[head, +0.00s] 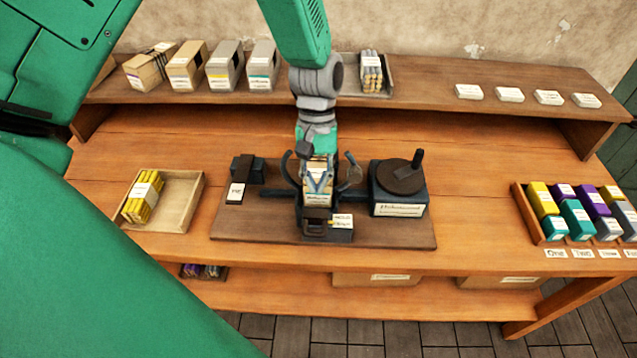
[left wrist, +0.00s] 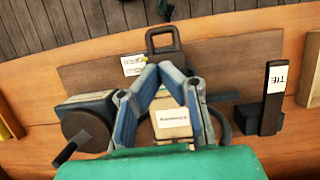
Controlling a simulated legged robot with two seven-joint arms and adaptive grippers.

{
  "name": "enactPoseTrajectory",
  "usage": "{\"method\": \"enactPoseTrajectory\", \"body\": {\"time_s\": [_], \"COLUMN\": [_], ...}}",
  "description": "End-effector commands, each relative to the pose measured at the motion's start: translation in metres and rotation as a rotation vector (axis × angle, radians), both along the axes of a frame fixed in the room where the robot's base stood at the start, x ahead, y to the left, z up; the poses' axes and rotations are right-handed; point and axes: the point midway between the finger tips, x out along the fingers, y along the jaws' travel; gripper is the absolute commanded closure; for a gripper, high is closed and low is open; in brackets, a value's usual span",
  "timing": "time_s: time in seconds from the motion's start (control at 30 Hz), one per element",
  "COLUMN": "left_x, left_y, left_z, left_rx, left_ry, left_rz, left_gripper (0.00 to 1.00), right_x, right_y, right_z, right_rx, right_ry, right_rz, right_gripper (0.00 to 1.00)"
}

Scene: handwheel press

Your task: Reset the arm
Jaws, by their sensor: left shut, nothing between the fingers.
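My left gripper (head: 319,188) is over the press in the middle of the base board (head: 400,235). Its blue fingers (left wrist: 160,72) are closed together with nothing between them, above a labelled pale bundle (left wrist: 170,118) in the press. Whether the fingers touch the press cannot be told. A dark loop handle (left wrist: 163,40) stands at the press's front. The handwheel (head: 401,176) with its upright knob sits on a dark labelled box right of the press; it also shows in the left wrist view (left wrist: 85,132). My right gripper is not in view.
A dark block labelled TIE (left wrist: 272,98) stands left of the press in the head view. A wooden tray (head: 180,215) with yellow bundles is farther left. A rack (head: 545,240) of coloured blocks stands at right. The back shelf (head: 430,95) holds boxes and cards.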

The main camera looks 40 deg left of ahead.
Motion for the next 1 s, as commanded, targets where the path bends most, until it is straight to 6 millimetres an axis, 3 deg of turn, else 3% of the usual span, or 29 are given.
{"method": "enactPoseTrajectory", "body": {"time_s": [0.3, 0.43, 0.57, 0.7, 0.83, 1.0], "left_x": [-0.001, -0.019, -0.061, -0.116, -0.165, -0.215], "left_y": [0.0, 0.004, 0.012, 0.02, 0.024, 0.024], "left_z": [-0.002, -0.029, -0.078, -0.121, -0.142, -0.15], "left_rx": [0.002, 0.018, 0.052, 0.079, 0.089, 0.088], "left_ry": [0.0, -0.016, -0.062, -0.127, -0.185, -0.253], "left_rz": [-0.003, -0.036, -0.125, -0.25, -0.361, -0.481], "left_gripper": [1.0, 1.0, 1.0, 1.0, 1.0, 1.0], "right_x": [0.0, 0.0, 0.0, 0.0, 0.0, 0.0], "right_y": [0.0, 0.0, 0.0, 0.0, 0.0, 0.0], "right_z": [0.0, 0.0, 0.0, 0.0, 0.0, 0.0], "right_rx": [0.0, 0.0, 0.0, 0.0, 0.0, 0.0], "right_ry": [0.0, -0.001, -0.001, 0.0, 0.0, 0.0], "right_rz": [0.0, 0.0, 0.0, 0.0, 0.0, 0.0], "right_gripper": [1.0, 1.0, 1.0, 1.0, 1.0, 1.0]}}
